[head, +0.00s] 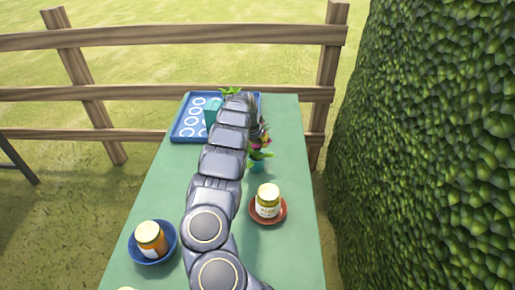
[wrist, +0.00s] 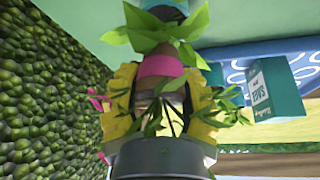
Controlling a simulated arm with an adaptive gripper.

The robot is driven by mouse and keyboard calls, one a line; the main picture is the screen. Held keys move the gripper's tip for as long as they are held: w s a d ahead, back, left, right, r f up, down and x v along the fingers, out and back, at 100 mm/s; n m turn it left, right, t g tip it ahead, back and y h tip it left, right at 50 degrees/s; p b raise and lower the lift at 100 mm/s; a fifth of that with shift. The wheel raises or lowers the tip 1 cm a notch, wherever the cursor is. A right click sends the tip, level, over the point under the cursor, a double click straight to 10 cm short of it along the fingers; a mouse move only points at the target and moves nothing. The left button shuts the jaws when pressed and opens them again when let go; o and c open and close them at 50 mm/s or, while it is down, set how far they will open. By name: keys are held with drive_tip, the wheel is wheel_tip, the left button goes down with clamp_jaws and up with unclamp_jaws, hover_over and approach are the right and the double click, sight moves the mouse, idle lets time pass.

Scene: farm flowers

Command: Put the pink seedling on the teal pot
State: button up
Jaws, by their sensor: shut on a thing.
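My gripper (wrist: 160,76) has yellow fingers closed around the pink seedling (wrist: 158,65), which shows a pink band, with green leaves and small pink flowers between and beside the fingers. In the head view my gripper (head: 262,135) is mostly hidden behind my own arm, and hangs above the teal pot (head: 257,167) on the right half of the table. The teal pot (wrist: 168,6) also shows at the top of the wrist view. Broad green leaves lie between the pink band and the pot. I cannot tell whether seedling and pot touch.
A blue tray (head: 183,132) with white rings stands at the table's far end, holding a teal box (head: 212,109) and a green plant (head: 230,91). A jar (head: 267,201) sits on a red saucer (head: 254,217); another jar (head: 150,238) sits in a blue bowl (head: 134,253). A hedge is right.

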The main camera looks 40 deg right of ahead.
sight(257, 154)
drive_tip(key=shift+w+d+f, duration=0.15)
drive_tip(key=shift+f, duration=1.6)
drive_tip(key=shift+f, duration=0.15)
drive_tip(key=o, duration=1.1)
